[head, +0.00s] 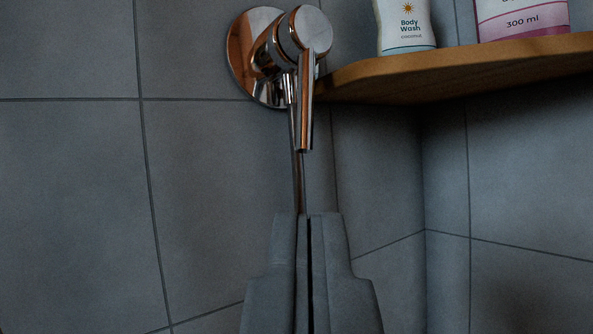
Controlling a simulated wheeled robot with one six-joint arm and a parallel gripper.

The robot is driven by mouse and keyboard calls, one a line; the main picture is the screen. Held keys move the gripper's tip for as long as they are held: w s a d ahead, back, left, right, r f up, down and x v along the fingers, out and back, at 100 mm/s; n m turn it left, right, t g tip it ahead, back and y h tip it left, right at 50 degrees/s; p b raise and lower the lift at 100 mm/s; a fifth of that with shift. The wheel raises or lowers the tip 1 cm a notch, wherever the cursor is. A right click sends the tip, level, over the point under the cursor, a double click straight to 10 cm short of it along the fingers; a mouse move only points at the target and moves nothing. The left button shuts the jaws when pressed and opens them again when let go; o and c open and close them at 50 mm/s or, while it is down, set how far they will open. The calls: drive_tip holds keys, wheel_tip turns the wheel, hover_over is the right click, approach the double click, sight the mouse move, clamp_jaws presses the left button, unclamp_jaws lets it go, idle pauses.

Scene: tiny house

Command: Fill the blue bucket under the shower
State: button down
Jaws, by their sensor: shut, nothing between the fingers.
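A chrome shower valve (262,55) is fixed to the tiled wall at the top centre. Its lever (305,105) hangs straight down from the round knob. A thin hose (297,185) runs down from the valve and passes behind my gripper. My gripper (310,216) points up at the bottom centre, shut and empty. Its fingertips appear below the lever's lower end in the picture, with a gap between them. The blue bucket and the shower head are not in view. No water shows.
A wooden corner shelf (470,75) juts out to the right of the valve. It bears a white body wash bottle (404,25) and a pink-and-white bottle (521,18). Grey tiled walls (75,190) meet in a corner at right. The left side is clear.

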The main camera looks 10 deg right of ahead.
sight(307, 76)
drive_tip(key=s+a+r+n+g+y, duration=0.1)
drive_tip(key=a+r+n+g, duration=0.15)
drive_tip(key=r+n, duration=0.45)
drive_tip(key=a+r+n+g+y, duration=0.1)
drive_tip(key=r+n+g, duration=0.3)
drive_tip(key=n, duration=0.6)
drive_tip(key=d+f+x, duration=0.1)
drive_tip(key=d+x, duration=0.1)
drive_tip(key=x, duration=1)
drive_tip(key=shift+d, duration=0.25)
drive_tip(key=shift+s+f, duration=0.1)
drive_tip(key=shift+s, duration=0.05)
